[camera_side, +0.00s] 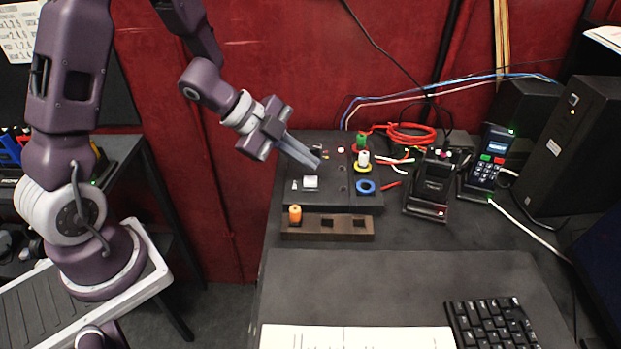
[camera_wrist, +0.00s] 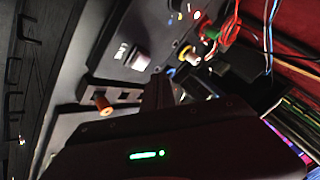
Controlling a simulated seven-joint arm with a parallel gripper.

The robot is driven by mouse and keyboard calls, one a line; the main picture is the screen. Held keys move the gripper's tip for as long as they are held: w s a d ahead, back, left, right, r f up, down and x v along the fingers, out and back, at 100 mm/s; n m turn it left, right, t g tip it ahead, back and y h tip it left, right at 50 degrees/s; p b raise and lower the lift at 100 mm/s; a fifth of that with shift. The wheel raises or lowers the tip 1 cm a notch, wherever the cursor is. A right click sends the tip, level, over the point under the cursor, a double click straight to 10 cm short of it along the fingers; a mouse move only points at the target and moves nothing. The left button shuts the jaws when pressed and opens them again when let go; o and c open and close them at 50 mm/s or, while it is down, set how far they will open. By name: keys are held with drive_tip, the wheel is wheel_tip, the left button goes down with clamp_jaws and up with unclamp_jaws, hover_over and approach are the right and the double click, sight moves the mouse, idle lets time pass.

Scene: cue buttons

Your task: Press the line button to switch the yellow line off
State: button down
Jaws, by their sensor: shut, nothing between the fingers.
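The line button is a pale square cap (camera_side: 310,183) on the black panel (camera_side: 345,201), with a small white mark to its left in the side view. In the wrist view a white LINE label (camera_wrist: 122,50) sits beside the pale button (camera_wrist: 138,60). My gripper (camera_side: 318,164) is shut and empty. Its fingertips point down over the panel, behind the button in the side view, and appear apart from it. The fingers also show in the wrist view (camera_wrist: 158,88). I cannot make out a yellow line in either view.
A brown block (camera_side: 333,235) with an orange peg (camera_side: 295,214) stands in front of the panel. Green (camera_side: 361,141) and white (camera_side: 363,158) pegs and a blue ring (camera_side: 366,186) are on its right. Handheld devices (camera_side: 432,185) and cables lie further right.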

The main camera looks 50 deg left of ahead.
sight(306, 179)
drive_tip(key=shift+r, duration=1.9)
drive_tip(key=s+a+r+n+t+y, duration=0.1)
drive_tip(key=a+r+n+t+y, duration=0.1)
drive_tip(key=a+r+n+y, duration=0.3)
drive_tip(key=a+r+n+t+y, duration=0.1)
drive_tip(key=a+r+n+y, duration=0.15)
drive_tip(key=r, duration=0.35)
drive_tip(key=s+d+n+g, duration=0.2)
drive_tip(key=s+d+n, duration=0.2)
drive_tip(key=s, duration=0.7)
drive_tip(key=s+d+n+g+h, duration=0.1)
drive_tip(key=s+d+n, duration=0.3)
drive_tip(key=s, duration=0.7)
drive_tip(key=shift+s+n+g, duration=0.15)
drive_tip(key=shift+n+g, duration=0.5)
drive_tip(key=shift+g, duration=0.05)
